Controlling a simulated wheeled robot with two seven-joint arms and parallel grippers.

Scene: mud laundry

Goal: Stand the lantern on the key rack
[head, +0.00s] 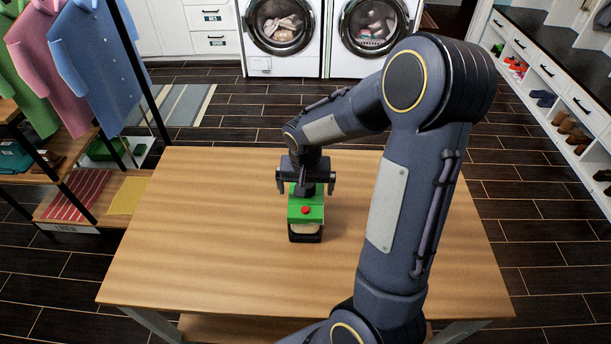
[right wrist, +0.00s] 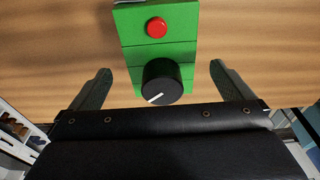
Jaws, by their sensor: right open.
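The lantern (head: 306,214) stands on the wooden table, with a green top, a red button and a dark lower part. In the right wrist view the lantern's green top (right wrist: 155,52) shows the red button and a black knob with a white mark. My right gripper (head: 306,186) is open, over the far part of the lantern's top. In the right wrist view its fingers (right wrist: 160,70) are apart on either side of the knob, with visible gaps. I cannot make out a key rack in either view. My left gripper is not in view.
The wooden table (head: 200,235) is otherwise bare, with free room left of the lantern. My right arm covers much of its right side. A clothes rail with hanging shirts (head: 95,60) and shelves stands at the left. Washing machines (head: 284,30) are behind, shoe shelves (head: 560,90) at the right.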

